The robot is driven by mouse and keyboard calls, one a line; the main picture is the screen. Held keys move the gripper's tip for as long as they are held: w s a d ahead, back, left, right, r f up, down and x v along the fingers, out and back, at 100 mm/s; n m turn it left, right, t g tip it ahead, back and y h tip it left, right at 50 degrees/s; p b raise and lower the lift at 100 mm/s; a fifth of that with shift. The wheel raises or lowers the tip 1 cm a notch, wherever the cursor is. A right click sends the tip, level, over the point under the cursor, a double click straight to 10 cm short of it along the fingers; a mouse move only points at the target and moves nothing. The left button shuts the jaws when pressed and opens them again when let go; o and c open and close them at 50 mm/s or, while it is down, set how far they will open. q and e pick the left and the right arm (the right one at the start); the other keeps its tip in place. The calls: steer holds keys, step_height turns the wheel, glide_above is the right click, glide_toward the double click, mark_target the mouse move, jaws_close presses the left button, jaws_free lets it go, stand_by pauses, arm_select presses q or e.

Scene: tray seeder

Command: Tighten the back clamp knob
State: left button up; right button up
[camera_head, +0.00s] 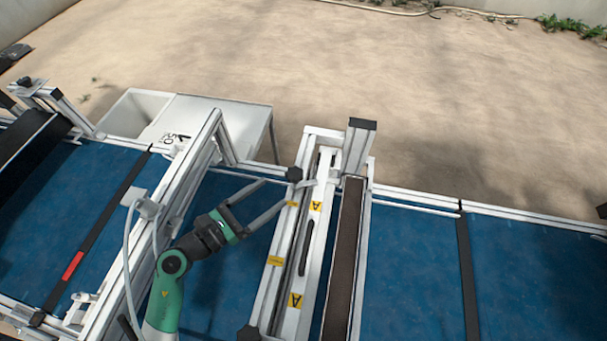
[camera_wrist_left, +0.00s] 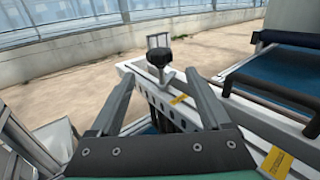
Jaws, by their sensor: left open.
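The back clamp knob (camera_head: 294,174) is black and sits at the far end of the white seeder frame that crosses the blue belt. In the left wrist view the knob (camera_wrist_left: 159,57) stands upright on a metal stem, centred beyond my fingertips. My left gripper (camera_head: 275,193) is open, its two long grey fingers pointing at the knob from the left. In the left wrist view the gripper (camera_wrist_left: 160,80) has nothing between its fingers, and the knob appears just past the tips. A front knob (camera_head: 248,333) shows at the near end of the frame. My right gripper is out of view.
A dark brown roller (camera_head: 344,260) lies right of the seeder frame, beside a tall post (camera_head: 358,145). A white frame with a hose (camera_head: 130,250) stands left of my arm. A white bin (camera_head: 135,113) stands behind the belt. The blue belt (camera_head: 410,270) on the right is clear.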

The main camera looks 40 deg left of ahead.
arm_select(q)
steer(key=shift+w+r, duration=0.2)
steer(key=shift+w, duration=0.2)
steer(key=w, duration=0.7)
steer(key=w+d, duration=0.1)
steer(key=w, duration=0.3)
steer(key=shift+p, duration=0.4)
steer(key=shift+c, duration=0.3)
